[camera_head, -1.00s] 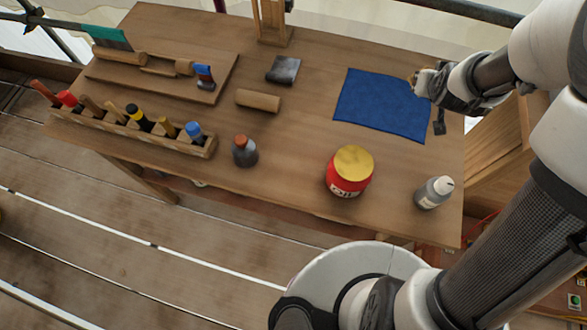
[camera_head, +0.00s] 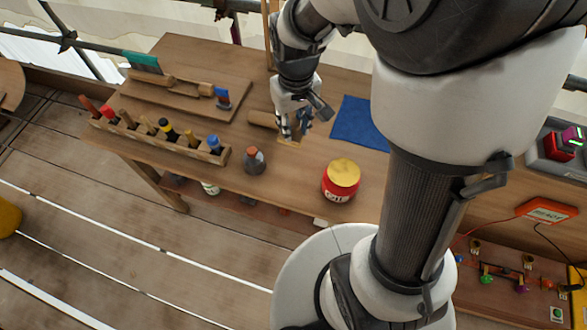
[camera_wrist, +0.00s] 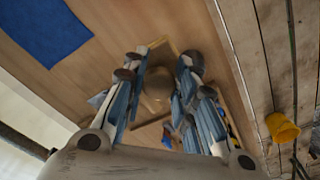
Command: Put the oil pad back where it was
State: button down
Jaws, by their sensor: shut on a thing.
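My gripper (camera_head: 293,128) hangs over the middle of the workbench (camera_head: 215,190), left of the blue cloth (camera_head: 358,124). It is shut on a tan, flat-looking piece (camera_head: 289,142) with a yellowish edge, which shows below the fingers. Most of the piece is hidden, and I cannot tell surely that it is the oil pad. In the wrist view the fingers (camera_wrist: 160,100) stand around something tan, and the blue cloth (camera_wrist: 42,28) lies at upper left.
A wooden cylinder (camera_head: 262,119) lies just left of my gripper. A wooden rack (camera_head: 222,155) of several tools and a board (camera_head: 185,98) are at left. My arm hides the bench's right part.

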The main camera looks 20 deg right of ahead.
aim_at(297, 140)
jog(key=shift+s+r+g, duration=0.3)
jog(key=shift+s+r, duration=0.4)
jog(key=shift+r, duration=0.05)
jog(key=shift+s+d+f, duration=0.1)
jog(key=shift+s+f, duration=0.1)
jog(key=shift+s, duration=0.05)
notch_tip(297, 140, down, 20)
jog(key=b, duration=0.7)
jog(key=shift+r, duration=0.2)
jog(key=c, duration=1.3)
grip_release()
jog(key=shift+r, duration=0.1)
notch_tip(297, 140, up, 12)
jog(key=p, duration=0.4)
jog(key=shift+r+p, duration=0.25)
jog(key=shift+p, duration=0.05)
jog(key=s+r+m+t, duration=0.1)
jog(key=s+r+t, duration=0.3)
jog(key=s+r, duration=1.1)
notch_tip(297, 140, up, 4)
jog(key=shift+f+m, duration=0.25)
jog(key=shift+m, duration=0.15)
